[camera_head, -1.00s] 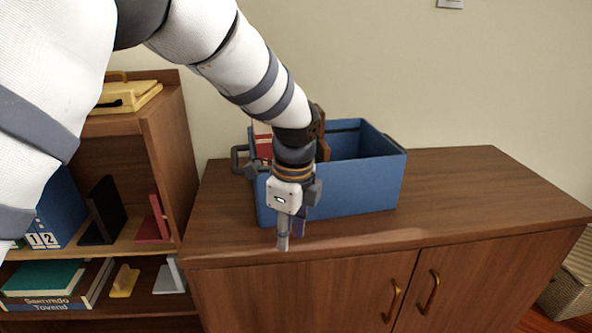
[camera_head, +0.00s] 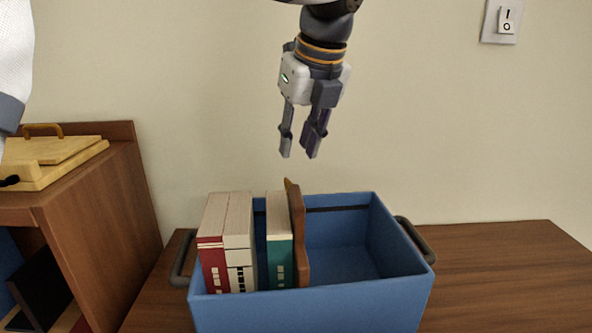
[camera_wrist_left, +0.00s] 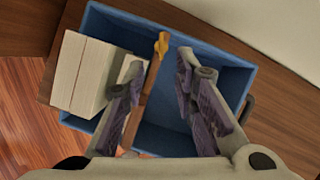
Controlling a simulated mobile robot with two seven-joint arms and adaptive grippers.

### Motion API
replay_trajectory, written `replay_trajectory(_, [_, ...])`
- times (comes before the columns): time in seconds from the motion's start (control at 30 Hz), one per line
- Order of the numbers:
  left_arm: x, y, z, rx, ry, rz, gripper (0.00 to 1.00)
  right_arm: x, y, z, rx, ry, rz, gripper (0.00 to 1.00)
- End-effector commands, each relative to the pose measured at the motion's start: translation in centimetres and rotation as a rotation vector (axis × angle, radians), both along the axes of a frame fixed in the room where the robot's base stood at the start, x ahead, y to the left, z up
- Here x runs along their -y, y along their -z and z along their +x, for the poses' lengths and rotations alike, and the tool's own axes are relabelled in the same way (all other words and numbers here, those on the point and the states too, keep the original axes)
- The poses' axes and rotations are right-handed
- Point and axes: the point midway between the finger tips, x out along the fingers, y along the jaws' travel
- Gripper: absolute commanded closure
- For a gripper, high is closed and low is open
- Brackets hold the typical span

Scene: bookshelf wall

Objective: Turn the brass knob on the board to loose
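A brown wooden board (camera_head: 300,235) stands on edge in the blue box (camera_head: 330,312), against a teal book. The brass knob (camera_head: 289,186) shows at its top edge; in the left wrist view the brass knob (camera_wrist_left: 162,44) is at the upper middle. My left gripper (camera_head: 298,153) hangs above the box, fingers pointing down, apart and empty. In the left wrist view my left gripper (camera_wrist_left: 160,70) has one finger on each side of the board in the picture, without visible contact. My right gripper is out of view.
A red book (camera_head: 212,250), a white book (camera_head: 240,245) and the teal book (camera_head: 279,240) stand left of the board. The box's right side is empty. The cabinet top (camera_head: 500,270) is clear on the right. A shelf (camera_head: 95,215) stands at left, a light switch (camera_head: 502,22) on the wall.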

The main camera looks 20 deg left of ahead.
Motion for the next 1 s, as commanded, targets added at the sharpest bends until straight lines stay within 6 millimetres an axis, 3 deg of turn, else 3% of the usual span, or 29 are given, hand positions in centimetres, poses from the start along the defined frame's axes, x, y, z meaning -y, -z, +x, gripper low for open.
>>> replay_trajectory(0.2, [-1.7,5.3,1.3,-0.005,-0.002,-0.001,0.74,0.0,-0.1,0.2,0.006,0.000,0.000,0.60])
replay_trajectory(0.4, [-2.4,7.6,2.0,0.000,-0.001,-0.001,0.74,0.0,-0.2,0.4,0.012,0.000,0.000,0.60])
replay_trajectory(0.67, [-2.5,7.9,2.1,0.000,-0.001,-0.002,0.74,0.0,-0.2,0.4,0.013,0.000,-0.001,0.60])
replay_trajectory(0.7, [-2.5,7.9,2.1,0.000,-0.001,-0.002,0.76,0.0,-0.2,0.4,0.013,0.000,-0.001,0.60])
replay_trajectory(0.8, [-2.5,7.9,2.1,0.000,-0.002,-0.001,0.99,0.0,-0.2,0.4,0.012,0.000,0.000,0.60])
replay_trajectory(1.0, [-2.5,7.9,2.1,0.000,-0.002,-0.001,1.00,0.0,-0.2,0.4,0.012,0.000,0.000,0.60])
